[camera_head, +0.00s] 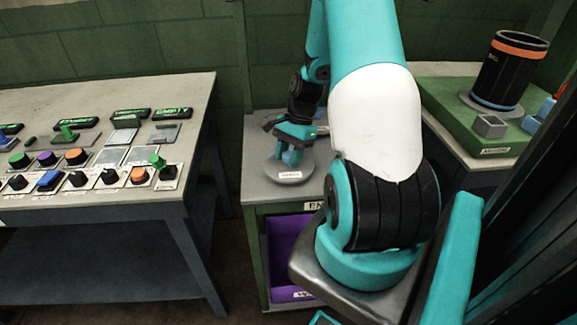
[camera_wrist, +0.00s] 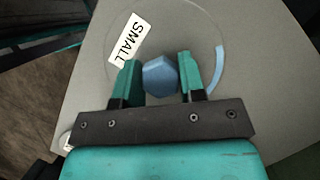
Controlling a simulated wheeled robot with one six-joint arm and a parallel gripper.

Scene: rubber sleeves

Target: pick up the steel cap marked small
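The steel cap marked small (camera_head: 300,174) is a flat grey disc with a blue hexagonal knob (camera_head: 292,157). It lies on the grey top of the middle stand. In the wrist view the knob (camera_wrist: 160,76) sits between my fingers, and the white SMALL label (camera_wrist: 129,39) is on the disc at upper left. My gripper (camera_head: 289,148) is over the cap, pointing down. In the wrist view my gripper (camera_wrist: 160,78) is open, with one teal finger on each side of the knob and narrow gaps. Contact is hard to judge. My arm hides the stand's right part.
A workbench (camera_head: 100,202) with several knobs and switches stands at left. A purple bin (camera_head: 288,258) is under the middle stand. At right a green block (camera_head: 455,118) carries a black cylinder with an orange band (camera_head: 509,70) and a small grey square cup (camera_head: 489,126).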

